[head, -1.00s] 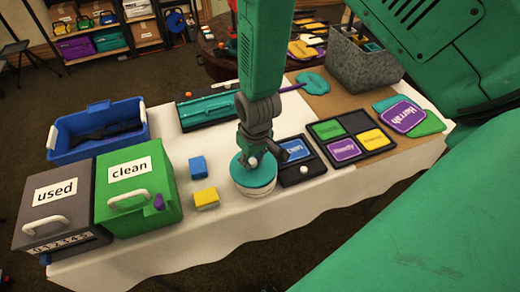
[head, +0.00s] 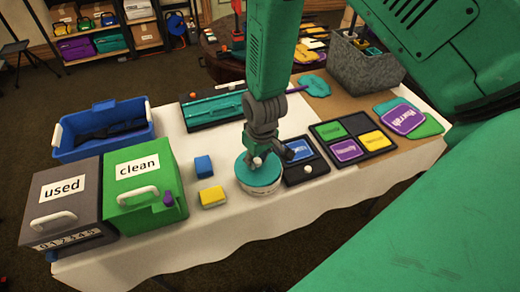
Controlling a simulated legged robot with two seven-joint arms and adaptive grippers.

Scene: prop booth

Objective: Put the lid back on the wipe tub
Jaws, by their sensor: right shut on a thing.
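The wipe tub (head: 259,189) is a round white tub near the front edge of the white-covered table. The teal lid (head: 262,178) with a small pale knob lies over its top. The lid looks level and close on the rim, but I cannot tell whether it is fully seated. My right gripper (head: 258,161) comes down from above and is shut on the lid at its knob. The fingers hide part of the lid's far side. My left gripper is not in view.
A yellow block (head: 212,198) and a blue block (head: 203,167) lie left of the tub. A black tray (head: 306,171) stands close on its right. The green "clean" box (head: 148,212) and grey "used" box (head: 65,235) stand farther left. Bare cloth lies in front.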

